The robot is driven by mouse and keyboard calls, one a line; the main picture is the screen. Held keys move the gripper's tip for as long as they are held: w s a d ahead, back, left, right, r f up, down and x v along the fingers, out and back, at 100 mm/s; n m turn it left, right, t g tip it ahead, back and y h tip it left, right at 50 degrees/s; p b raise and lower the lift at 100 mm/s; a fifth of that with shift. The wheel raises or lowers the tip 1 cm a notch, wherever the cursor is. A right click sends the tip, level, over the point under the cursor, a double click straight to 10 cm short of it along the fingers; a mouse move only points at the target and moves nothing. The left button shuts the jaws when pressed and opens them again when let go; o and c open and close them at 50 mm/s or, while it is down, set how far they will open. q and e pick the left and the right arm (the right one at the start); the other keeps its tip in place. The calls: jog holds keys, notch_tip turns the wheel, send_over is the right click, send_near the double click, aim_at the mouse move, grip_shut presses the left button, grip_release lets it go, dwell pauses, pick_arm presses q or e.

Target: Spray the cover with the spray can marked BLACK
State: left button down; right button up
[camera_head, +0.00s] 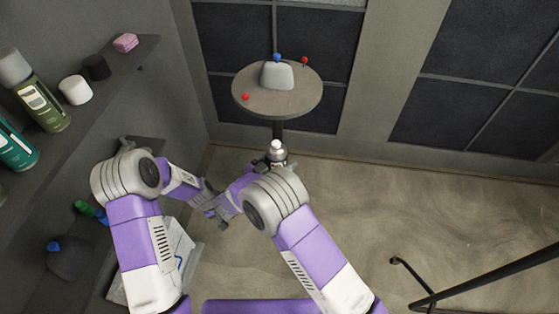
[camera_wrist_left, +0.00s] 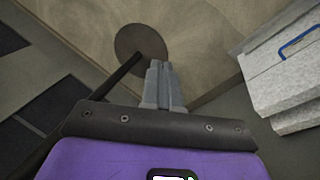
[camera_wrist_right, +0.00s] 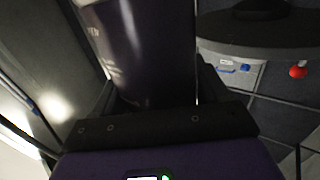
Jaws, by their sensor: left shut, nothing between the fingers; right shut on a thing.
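The cover (camera_head: 277,76), a light grey rounded block, stands on a round grey table (camera_head: 300,104) at top centre of the head view. My right gripper (camera_head: 272,163) is shut on a spray can (camera_head: 277,152), upright in front of the table and below its top. The can shows a pale cap; in the right wrist view it is a dark, shiny cylinder (camera_wrist_right: 147,45) between the fingers. No marking on it is legible. My left gripper (camera_head: 217,212) is shut and empty, left of the right one; its closed fingers show in the left wrist view (camera_wrist_left: 160,68).
Blue (camera_head: 277,57) and red (camera_head: 304,60) knobs edge the table, with another red one (camera_head: 246,97) at front left. A left shelf (camera_head: 110,80) holds a green can (camera_head: 42,98), a teal can (camera_head: 14,146) and a pink block (camera_head: 125,43). A black rail (camera_head: 490,262) is at lower right.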

pick_arm(q)
jog(key=w+a+r+t, duration=0.1)
jog(key=w+a+r, duration=0.1)
jog(key=w+r, duration=0.45)
notch_tip(320, 180, up, 35)
jog(key=m+t, duration=0.2)
jog(key=m, duration=0.9)
send_over(278, 141)
jog(key=s+a, duration=0.1)
jog(key=shift+h, duration=0.3)
jog(key=shift+f, duration=3.4)
jog(key=shift+f, duration=0.2)
jog(key=shift+f, duration=0.8)
jog(key=shift+r, duration=2.55)
